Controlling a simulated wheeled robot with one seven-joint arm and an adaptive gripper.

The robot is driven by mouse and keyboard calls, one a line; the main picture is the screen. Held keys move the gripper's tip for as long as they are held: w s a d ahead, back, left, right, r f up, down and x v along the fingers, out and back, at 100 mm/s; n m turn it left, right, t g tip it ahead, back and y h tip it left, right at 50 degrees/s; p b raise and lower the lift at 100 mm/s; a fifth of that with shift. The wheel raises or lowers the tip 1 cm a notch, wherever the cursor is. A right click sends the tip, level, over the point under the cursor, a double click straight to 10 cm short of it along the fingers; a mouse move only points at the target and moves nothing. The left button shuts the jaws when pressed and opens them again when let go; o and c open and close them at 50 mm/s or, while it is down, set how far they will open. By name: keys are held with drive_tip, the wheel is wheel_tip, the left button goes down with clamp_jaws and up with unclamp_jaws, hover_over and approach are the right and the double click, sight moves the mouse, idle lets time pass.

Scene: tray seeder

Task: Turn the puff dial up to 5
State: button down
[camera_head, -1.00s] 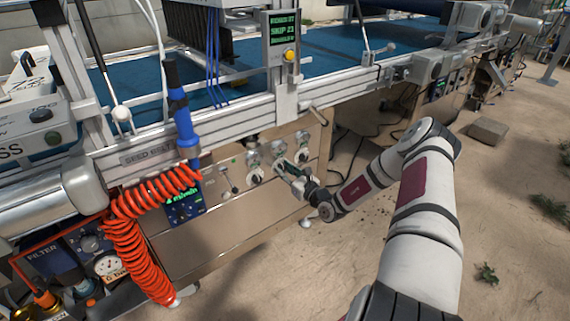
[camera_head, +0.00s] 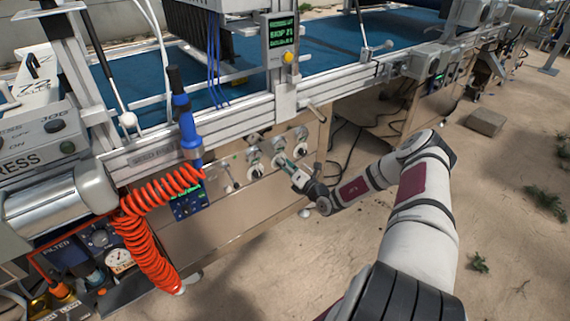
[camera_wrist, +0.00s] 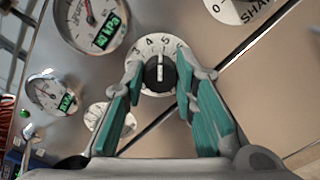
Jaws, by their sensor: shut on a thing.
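The dial (camera_wrist: 159,73) is a black knob with a white pointer line on a round white scale, between my fingertips in the wrist view. Numbers 3, 4 and 5 show along the scale's top, with one more at the right. The pointer points up, near the 4 and 5; the exact setting is hard to tell. No name label is visible on it. My gripper (camera_wrist: 160,76) has green-padded fingers shut on the knob from both sides. In the head view my gripper (camera_head: 287,166) is at the machine's front panel, covering part of the dial.
Two gauges with green readouts, one large (camera_wrist: 92,22) and one smaller (camera_wrist: 52,93), sit left of the dial. Another white dial (camera_wrist: 246,8) is at upper right. An orange coiled hose (camera_head: 150,240) hangs left of the panel.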

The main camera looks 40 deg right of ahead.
drive_tip(key=shift+f+m, duration=0.1)
drive_tip(key=shift+m, duration=0.8)
drive_tip(key=c, duration=1.3)
unclamp_jaws()
drive_tip(key=shift+s, duration=0.1)
drive_tip(key=s, duration=1.2)
drive_tip(key=shift+d, duration=0.2)
drive_tip(key=shift+w, duration=0.1)
